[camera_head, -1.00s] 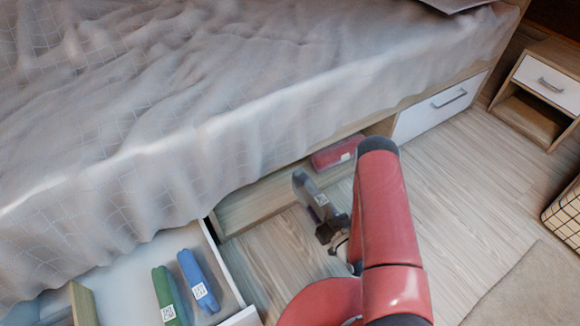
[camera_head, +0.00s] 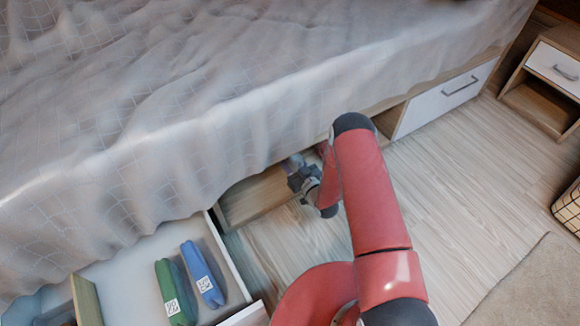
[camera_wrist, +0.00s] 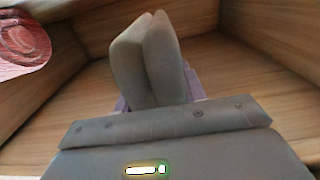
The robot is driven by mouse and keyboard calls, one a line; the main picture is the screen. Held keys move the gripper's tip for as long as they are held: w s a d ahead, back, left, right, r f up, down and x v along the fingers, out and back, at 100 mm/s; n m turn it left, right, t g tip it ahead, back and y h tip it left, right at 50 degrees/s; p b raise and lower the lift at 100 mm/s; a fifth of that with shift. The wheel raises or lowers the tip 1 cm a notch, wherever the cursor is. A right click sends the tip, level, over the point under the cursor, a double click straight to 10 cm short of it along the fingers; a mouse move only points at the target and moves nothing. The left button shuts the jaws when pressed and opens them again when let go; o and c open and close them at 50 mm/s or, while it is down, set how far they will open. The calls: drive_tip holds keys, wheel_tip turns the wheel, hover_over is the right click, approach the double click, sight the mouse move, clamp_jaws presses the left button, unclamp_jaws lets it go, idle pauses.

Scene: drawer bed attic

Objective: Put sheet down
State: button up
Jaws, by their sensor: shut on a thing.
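My gripper (camera_head: 303,177) is shut on this sheet and reaches into the wooden compartment (camera_head: 245,199) under the bed. In the head view only a small bit of the sheet (camera_head: 293,162) shows past my gripper. Whether its underside touches the compartment floor cannot be told. A red folded sheet (camera_wrist: 22,40) lies at the upper left of the wrist view, apart from the grey one.
An open white drawer (camera_head: 125,270) at lower left holds a blue sheet (camera_head: 203,274), a green sheet (camera_head: 174,291) and a wooden divider (camera_head: 86,300). The draped bed cover (camera_head: 150,130) overhangs the compartment. A closed drawer front (camera_head: 445,97) is to the right. Floor (camera_head: 445,190) is clear there.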

drive_tip(key=shift+w+a, duration=0.35)
drive_tip(key=shift+w, duration=0.1)
wheel_tip(320, 180, down, 4)
drive_tip(key=shift+w+r+b, duration=0.15)
drive_tip(key=shift+r+b, duration=0.1)
drive_tip(key=shift+b, duration=0.2)
drive_tip(key=shift+f+b, duration=0.45)
drive_tip(key=shift+b, duration=0.1)
drive_tip(key=shift+f, duration=0.15)
drive_tip(key=o, duration=1.3)
drive_tip(key=shift+o, duration=0.2)
